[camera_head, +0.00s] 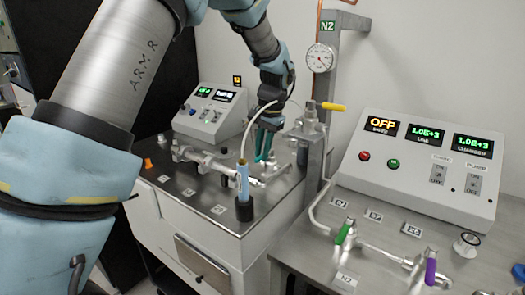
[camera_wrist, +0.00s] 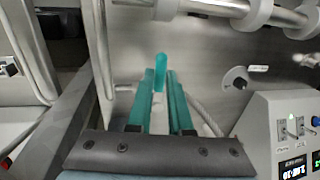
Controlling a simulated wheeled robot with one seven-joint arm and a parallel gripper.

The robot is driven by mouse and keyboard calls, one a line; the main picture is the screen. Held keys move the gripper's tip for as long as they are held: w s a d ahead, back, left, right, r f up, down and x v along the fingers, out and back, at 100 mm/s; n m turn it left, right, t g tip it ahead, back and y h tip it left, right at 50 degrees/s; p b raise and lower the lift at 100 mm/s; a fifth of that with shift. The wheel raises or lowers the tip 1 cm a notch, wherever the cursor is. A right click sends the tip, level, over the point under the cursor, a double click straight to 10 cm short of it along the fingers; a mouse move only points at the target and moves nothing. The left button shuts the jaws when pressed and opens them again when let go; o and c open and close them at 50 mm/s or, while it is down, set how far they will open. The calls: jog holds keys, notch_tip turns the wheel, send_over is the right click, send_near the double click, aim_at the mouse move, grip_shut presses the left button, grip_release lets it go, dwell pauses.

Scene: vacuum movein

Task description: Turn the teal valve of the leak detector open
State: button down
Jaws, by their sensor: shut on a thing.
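My gripper (camera_head: 263,148) reaches down over the metal top of the leak detector cart (camera_head: 213,205), among its pipes. Its two long teal fingers point away from the wrist camera. In the wrist view, the gripper (camera_wrist: 160,80) has the teal valve handle (camera_wrist: 161,64) between its fingertips and is shut on it. The handle's rounded end stands out past the tips. In the head view the handle cannot be told apart from the similarly coloured fingers. The valve's body is mostly hidden.
A pipe (camera_head: 205,160) and an upright blue tube (camera_head: 243,182) with a white hose stand close to my gripper. A small display box (camera_head: 210,112) is behind. On the right bench are a control box (camera_head: 415,170), green (camera_head: 344,233) and purple (camera_head: 430,268) valve handles.

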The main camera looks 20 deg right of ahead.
jog(key=shift+s+d+n+y+p, duration=0.15)
jog(key=shift+s+d+n, duration=0.1)
jog(key=shift+n, duration=0.5)
jog(key=shift+s+d+n+y+p, duration=0.15)
jog(key=shift+s+d+n, duration=0.1)
jog(key=shift+n, duration=0.5)
jog(key=c, duration=0.8)
grip_release()
jog(key=shift+c, duration=0.2)
jog(key=shift+r, duration=0.1)
jog(key=b+v, duration=0.2)
jog(key=v, duration=0.8)
jog(key=shift+r, duration=0.3)
